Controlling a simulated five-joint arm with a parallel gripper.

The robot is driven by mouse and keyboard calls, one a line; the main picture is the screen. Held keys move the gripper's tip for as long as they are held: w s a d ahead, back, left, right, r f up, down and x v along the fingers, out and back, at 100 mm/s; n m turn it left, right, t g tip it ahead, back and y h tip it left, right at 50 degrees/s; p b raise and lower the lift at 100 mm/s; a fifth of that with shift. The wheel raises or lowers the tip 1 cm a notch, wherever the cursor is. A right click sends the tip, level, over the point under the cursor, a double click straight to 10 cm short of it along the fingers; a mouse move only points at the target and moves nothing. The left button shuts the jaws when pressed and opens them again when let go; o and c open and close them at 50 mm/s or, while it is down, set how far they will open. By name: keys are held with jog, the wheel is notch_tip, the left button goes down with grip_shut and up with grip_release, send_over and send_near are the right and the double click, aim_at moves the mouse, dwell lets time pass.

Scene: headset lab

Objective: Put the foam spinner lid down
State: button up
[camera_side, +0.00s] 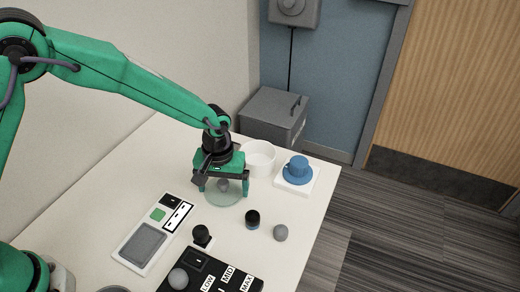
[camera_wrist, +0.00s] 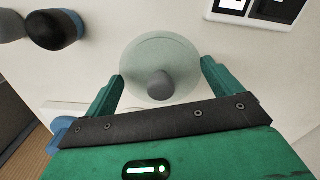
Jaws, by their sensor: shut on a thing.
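The foam spinner lid, a pale translucent green disc (camera_side: 225,200) with a grey knob, is under my gripper (camera_side: 224,187) in the side view. In the wrist view the lid (camera_wrist: 150,50) lies between the two green fingers of my gripper (camera_wrist: 162,75), with its grey knob (camera_wrist: 160,86) towards me. My gripper is shut on the lid, one finger at each side. The lid looks level and low over the white table; I cannot tell whether it touches the tabletop.
A black-topped jar (camera_side: 252,219) and grey ball (camera_side: 280,233) are at right. A white panel (camera_side: 128,253) and black LOW/MID/MAX box (camera_side: 225,268) are in front.

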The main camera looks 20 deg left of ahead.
aim_at(222, 183)
jog(key=shift+f, duration=0.25)
jog(key=o, duration=0.7)
jog(key=shift+f, duration=0.1)
jog(key=shift+r, duration=0.2)
notch_tip(222, 183, up, 12)
dwell(0.3)
dwell(0.5)
